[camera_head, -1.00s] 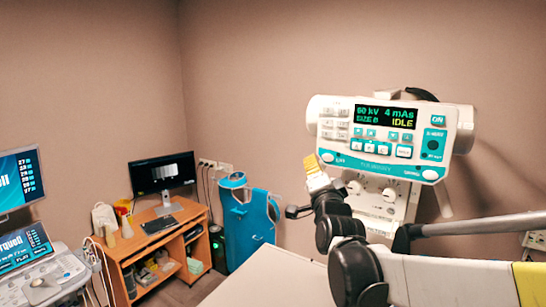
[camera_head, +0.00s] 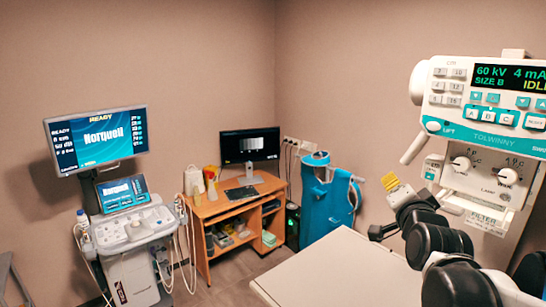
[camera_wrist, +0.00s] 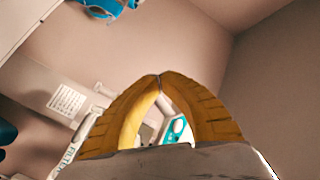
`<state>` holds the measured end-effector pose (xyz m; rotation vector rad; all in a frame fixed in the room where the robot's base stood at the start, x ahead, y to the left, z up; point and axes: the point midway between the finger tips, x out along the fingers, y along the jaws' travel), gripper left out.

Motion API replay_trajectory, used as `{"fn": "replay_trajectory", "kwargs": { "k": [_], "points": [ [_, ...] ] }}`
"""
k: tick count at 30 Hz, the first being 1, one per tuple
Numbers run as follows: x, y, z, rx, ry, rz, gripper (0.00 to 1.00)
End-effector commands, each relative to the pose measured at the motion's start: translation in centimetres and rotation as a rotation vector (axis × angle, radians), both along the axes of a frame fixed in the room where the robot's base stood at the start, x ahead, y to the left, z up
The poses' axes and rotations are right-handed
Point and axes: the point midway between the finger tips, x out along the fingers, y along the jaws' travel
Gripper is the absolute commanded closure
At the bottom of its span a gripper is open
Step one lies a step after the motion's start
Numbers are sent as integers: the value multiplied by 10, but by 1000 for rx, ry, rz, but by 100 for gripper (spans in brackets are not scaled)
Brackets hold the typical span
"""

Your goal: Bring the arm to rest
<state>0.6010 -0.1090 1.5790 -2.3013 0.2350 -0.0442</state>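My gripper (camera_head: 391,183) shows at the right of the head view, its yellow fingers raised in front of the back wall. My dark and pale arm links reach up to it from the lower right corner. In the wrist view the yellow fingertips (camera_wrist: 160,77) meet at the top. The gap below them shows only background, so the gripper is shut and empty. It is apart from the X-ray unit (camera_head: 470,143) to its right.
A white tabletop (camera_head: 345,268) lies below my arm. A blue apron on a stand (camera_head: 327,205) is behind it. A wooden desk (camera_head: 228,207) with a monitor (camera_head: 249,146) stands at the back. An ultrasound machine (camera_head: 130,232) is at left, with some floor between.

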Motion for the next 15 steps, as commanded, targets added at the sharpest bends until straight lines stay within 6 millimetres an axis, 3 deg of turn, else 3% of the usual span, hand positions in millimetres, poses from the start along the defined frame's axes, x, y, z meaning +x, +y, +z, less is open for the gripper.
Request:
{"fn": "replay_trajectory", "kwargs": {
  "k": [1, 8, 15],
  "points": [
    [-11, 13, -53, -40, 66, 27, 100],
    [-73, 61, -209, -261, 387, 178, 100],
    [-159, 95, -369, -491, 691, 376, 100]
  ]
}}
